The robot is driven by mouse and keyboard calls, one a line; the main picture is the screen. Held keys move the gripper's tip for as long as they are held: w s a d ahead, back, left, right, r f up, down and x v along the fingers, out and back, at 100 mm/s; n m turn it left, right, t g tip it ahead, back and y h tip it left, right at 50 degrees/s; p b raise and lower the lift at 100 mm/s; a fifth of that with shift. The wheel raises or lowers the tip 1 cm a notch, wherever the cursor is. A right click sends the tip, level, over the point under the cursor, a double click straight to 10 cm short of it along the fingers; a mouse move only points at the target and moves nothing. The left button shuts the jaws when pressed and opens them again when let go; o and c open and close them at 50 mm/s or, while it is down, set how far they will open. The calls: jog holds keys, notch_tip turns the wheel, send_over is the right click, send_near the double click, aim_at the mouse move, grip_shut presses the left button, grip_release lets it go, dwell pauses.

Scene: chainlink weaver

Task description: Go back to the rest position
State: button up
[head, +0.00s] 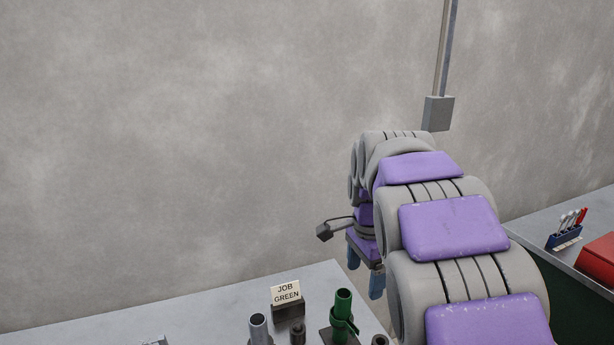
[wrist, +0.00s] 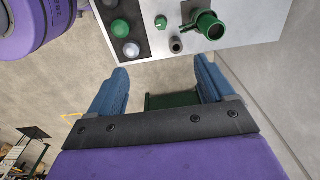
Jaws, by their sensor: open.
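My gripper (head: 365,272) is at the end of my purple and grey arm, just off the right end of a grey bench (head: 200,308). In the wrist view my gripper (wrist: 164,80) shows two blue fingers set wide apart with nothing between them. It is open and empty. Beyond the fingers, the floor (wrist: 180,76) and a dark green surface (wrist: 172,101) show. No rest position is marked in either view.
The bench holds a "JOB GREEN" card (head: 286,293), a green post with a collar (head: 343,312) and a grey post (head: 258,328). At right, a second bench (head: 540,249) holds a blue tool rack (head: 564,236) and a red box (head: 600,258). A wall stands behind.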

jog(key=s+f+n, duration=0.3)
jog(key=s+n, duration=0.1)
jog(key=s, duration=0.7)
jog(key=s+f+n+g, duration=0.1)
jog(key=s+f+n, duration=0.2)
jog(key=s, duration=0.8)
jog(key=s+f+n+g, duration=0.1)
jog(key=s+f+n, duration=0.2)
jog(key=s+n, duration=0.4)
jog(key=s, duration=0.5)
jog(key=shift+a+f, duration=0.15)
jog(key=shift+f, duration=0.25)
jog(key=shift+w, duration=0.1)
